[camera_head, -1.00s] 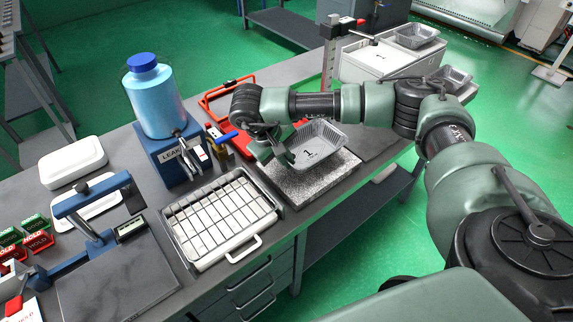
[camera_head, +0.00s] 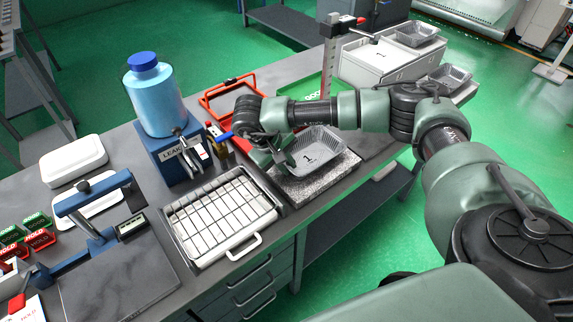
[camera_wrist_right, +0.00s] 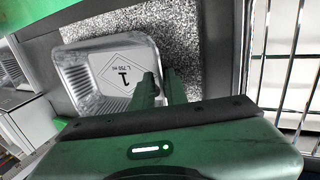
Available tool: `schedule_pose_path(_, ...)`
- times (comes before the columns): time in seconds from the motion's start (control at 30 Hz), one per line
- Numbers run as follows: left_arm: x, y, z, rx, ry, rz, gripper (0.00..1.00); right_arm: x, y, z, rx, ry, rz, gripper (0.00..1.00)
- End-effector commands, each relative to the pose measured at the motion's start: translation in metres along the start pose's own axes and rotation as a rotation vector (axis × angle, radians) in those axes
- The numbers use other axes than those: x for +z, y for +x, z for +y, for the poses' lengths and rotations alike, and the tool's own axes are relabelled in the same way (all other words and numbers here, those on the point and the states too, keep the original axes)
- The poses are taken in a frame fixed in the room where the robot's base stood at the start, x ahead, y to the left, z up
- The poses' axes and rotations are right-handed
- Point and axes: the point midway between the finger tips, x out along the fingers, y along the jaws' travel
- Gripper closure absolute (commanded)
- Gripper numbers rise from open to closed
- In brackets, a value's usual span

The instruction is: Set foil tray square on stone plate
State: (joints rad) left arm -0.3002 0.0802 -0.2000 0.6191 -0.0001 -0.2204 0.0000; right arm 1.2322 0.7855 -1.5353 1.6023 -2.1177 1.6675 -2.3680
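The foil tray (camera_head: 327,139) is silver, with a "1" label on its floor. It is over the speckled stone plate (camera_head: 318,184); whether its bottom touches the plate, I cannot tell. Bare stone shows along the front and right. In the right wrist view, the tray (camera_wrist_right: 85,75) lies left of centre, with the plate (camera_wrist_right: 200,38) showing above and right of it. My right gripper (camera_head: 289,160) is at the tray's left side. In the wrist view, its fingers (camera_wrist_right: 162,82) stand close together around the tray's side wall, shut on it. My left gripper is out of view.
A wire-rack tray (camera_head: 222,215) with a handle stands left of the plate. Behind are a blue bottle stand (camera_head: 172,155) and a red frame (camera_head: 228,90). A white box (camera_head: 380,62) stands at back right, with other foil trays (camera_head: 418,36) nearby.

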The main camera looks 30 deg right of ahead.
Motion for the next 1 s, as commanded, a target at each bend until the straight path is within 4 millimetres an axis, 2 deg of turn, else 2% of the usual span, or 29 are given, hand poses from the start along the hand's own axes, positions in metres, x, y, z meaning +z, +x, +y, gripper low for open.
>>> schedule_pose_path(0.17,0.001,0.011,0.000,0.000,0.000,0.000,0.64,-0.002,-0.027,-0.001,-0.002,0.000,0.007,0.86)
schedule_pose_path(0.4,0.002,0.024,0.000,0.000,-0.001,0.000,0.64,-0.002,-0.080,-0.002,-0.001,0.000,0.007,0.86)
schedule_pose_path(0.6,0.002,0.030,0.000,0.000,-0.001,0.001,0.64,-0.001,-0.110,-0.001,-0.001,-0.001,0.004,0.86)
schedule_pose_path(0.73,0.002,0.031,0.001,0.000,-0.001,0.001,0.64,0.000,-0.118,0.000,0.000,-0.001,0.003,0.86)
schedule_pose_path(1.0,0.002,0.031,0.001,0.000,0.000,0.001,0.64,0.000,-0.120,0.000,0.000,0.000,0.001,0.86)
